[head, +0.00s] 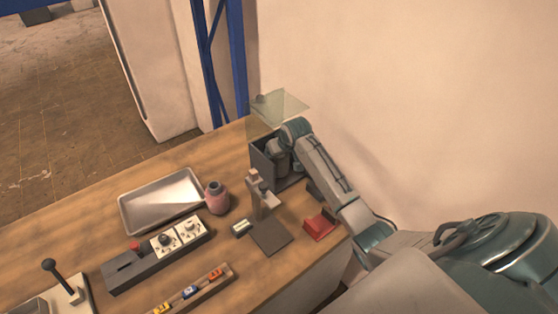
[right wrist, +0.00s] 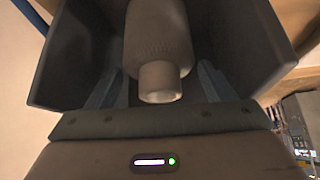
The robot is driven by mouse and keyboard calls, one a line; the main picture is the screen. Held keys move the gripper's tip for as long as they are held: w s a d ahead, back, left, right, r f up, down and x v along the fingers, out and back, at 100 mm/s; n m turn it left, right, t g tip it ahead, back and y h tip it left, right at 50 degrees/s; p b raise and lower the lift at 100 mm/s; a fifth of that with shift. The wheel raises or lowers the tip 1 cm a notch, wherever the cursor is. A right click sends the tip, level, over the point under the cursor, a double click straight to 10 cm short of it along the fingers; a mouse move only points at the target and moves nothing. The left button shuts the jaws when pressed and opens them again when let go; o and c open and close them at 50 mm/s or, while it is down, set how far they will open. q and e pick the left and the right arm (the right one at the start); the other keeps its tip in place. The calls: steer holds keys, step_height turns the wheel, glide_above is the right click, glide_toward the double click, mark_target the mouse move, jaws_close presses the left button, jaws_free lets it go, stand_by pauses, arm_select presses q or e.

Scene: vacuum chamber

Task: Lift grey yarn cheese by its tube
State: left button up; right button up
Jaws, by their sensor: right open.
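The grey yarn cheese (right wrist: 160,35) is inside the dark grey open box (right wrist: 85,45), as seen in the right wrist view. Its pale tube (right wrist: 160,82) sticks out toward my wrist. My right gripper (right wrist: 161,75) is open, with one blue-grey finger on each side of the tube and a visible gap on both sides. In the head view my right arm reaches into the box (head: 262,165) at the back right of the workbench. The arm hides most of the box's inside there. My left gripper is not in view.
A clear lid (head: 280,106) stands open above the box. A wall is behind.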

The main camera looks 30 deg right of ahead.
steer(key=shift+c, duration=0.3)
steer(key=c, duration=1.1)
steer(key=shift+o, duration=0.2)
